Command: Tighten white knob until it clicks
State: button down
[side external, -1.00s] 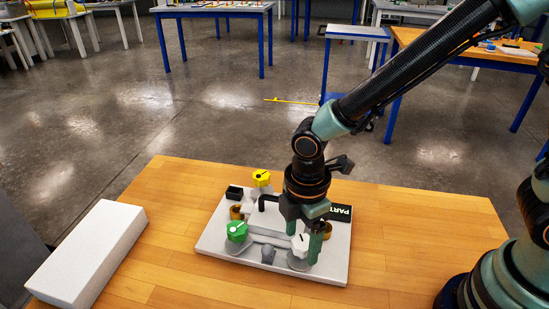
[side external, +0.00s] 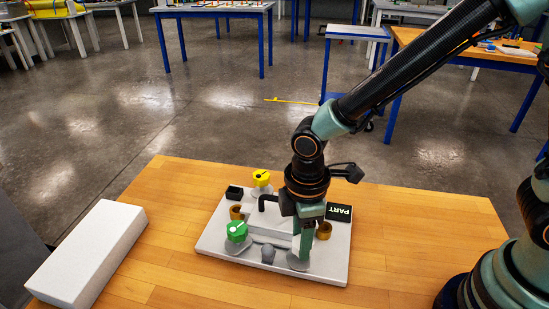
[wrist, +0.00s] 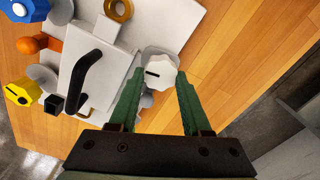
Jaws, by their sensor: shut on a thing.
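The white knob (wrist: 160,70) has a scalloped edge and a dark pointer mark. In the wrist view it sits between the tips of my green gripper fingers (wrist: 160,76), which are shut on it from both sides. In the side view my gripper (side external: 303,246) points down at the front right of the light grey board (side external: 335,272), and a finger hides the knob. Its grey base (side external: 297,264) shows just below the fingers.
On the board are a green knob (side external: 237,231), a yellow knob (side external: 261,178), a black bent handle (wrist: 85,76) and a black PART label (side external: 340,212). The wrist view also shows a blue knob (wrist: 22,8). A white block (side external: 88,252) lies left on the wooden table.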

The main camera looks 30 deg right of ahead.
jog(key=m, duration=0.3)
jog(key=shift+m, duration=0.3)
jog(key=shift+w+m, duration=0.1)
jog(key=shift+m, duration=1.8)
jog(key=shift+d, duration=0.1)
jog(key=shift+c, duration=1.8)
grip_release()
jog(key=shift+r, duration=0.1)
notch_tip(320, 180, up, 12)
